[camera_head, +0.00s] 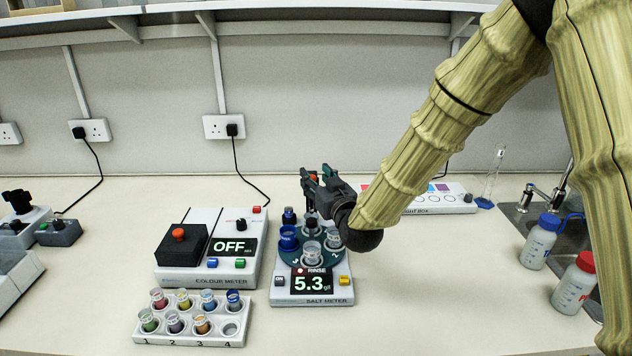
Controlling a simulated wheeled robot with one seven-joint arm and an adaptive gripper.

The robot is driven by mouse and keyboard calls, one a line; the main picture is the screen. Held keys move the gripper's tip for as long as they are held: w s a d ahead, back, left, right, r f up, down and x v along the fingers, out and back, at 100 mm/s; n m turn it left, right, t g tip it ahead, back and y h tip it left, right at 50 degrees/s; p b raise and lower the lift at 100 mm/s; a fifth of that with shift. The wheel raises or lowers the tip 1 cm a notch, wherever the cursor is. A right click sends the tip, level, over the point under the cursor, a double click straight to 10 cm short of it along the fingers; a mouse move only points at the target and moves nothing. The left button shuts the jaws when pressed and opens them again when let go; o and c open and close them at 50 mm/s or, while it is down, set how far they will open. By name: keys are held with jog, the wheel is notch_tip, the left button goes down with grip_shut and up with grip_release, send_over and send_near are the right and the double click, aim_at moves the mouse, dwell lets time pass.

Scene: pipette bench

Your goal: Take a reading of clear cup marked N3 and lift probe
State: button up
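The salt meter (314,298) stands at the middle of the bench, its display reading 5.3 with the word RINSE above it. Its dark round turntable (291,258) carries a blue cup (288,239) at left and clear cups at the front (312,252) and right (333,240). I cannot read N3 on any cup. A dark knob-like part (311,224) shows among the cups; I cannot tell whether it is the probe. My gripper (314,176) is over the back of the meter. Its wrist hides part of the turntable, and its grip is unclear.
The colour meter (212,272), display OFF, stands close at left. A white rack (180,338) of coloured cups lies in front of it. A light box (447,208) is behind my arm. Two wash bottles (540,243) (575,285) stand at right. Bench right of the meter is clear.

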jog(key=shift+a+f, duration=0.15)
jog(key=shift+a, duration=0.2)
jog(key=v, duration=1.2)
jog(key=shift+d, duration=0.25)
